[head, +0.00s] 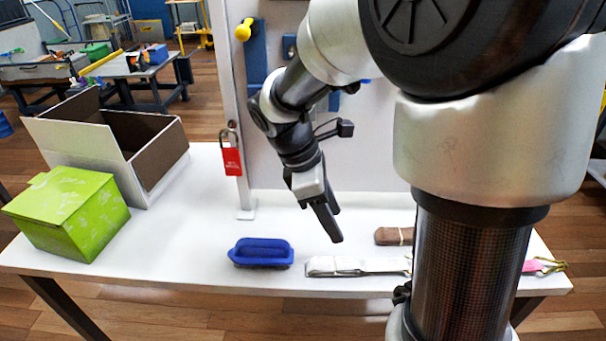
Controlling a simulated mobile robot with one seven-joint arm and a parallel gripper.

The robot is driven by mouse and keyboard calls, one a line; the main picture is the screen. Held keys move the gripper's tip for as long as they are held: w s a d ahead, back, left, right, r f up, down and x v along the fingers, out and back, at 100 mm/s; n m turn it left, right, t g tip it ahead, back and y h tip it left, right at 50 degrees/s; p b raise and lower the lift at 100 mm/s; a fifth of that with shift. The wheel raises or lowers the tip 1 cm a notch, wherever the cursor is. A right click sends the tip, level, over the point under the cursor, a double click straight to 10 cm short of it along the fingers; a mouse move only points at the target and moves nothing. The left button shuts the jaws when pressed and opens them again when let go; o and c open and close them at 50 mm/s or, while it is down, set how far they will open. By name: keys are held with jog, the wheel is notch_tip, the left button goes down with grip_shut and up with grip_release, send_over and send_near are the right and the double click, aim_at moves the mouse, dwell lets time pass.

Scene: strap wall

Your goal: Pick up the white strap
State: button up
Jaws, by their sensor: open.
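The white strap (352,267) lies folded and flat near the front of the white table, running left to right. Its right end is hidden behind my arm. My gripper (335,240) points downward and is open and empty. In the picture its fingertips are just above the strap's middle, and they look apart from it. I cannot tell the exact height of the gap.
A blue brush-like block (262,253) lies left of the strap. A brown bundle (394,236) lies behind it, and a pink strap (535,266) is at the right. A green box (68,212), an open carton (130,140) and a hanging red padlock tag (231,160) stand left.

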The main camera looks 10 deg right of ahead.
jog(key=b, duration=0.3)
send_over(356, 262)
jog(key=a, duration=0.2)
notch_tip(356, 262, down, 10)
jog(key=shift+s+a+f, duration=0.1)
jog(key=shift+a+f, duration=0.05)
jog(key=shift+f, duration=0.1)
jog(key=shift+w+b+x, duration=0.1)
jog(key=shift+b+x, duration=0.4)
jog(key=shift+x, duration=0.95)
jog(key=shift+w+b+x, duration=0.15)
jog(key=shift+b+x, duration=0.35)
jog(key=shift+x, duration=1)
jog(key=shift+w, duration=0.15)
jog(key=shift+c, duration=0.4)
grip_shut()
jog(key=shift+r, duration=0.15)
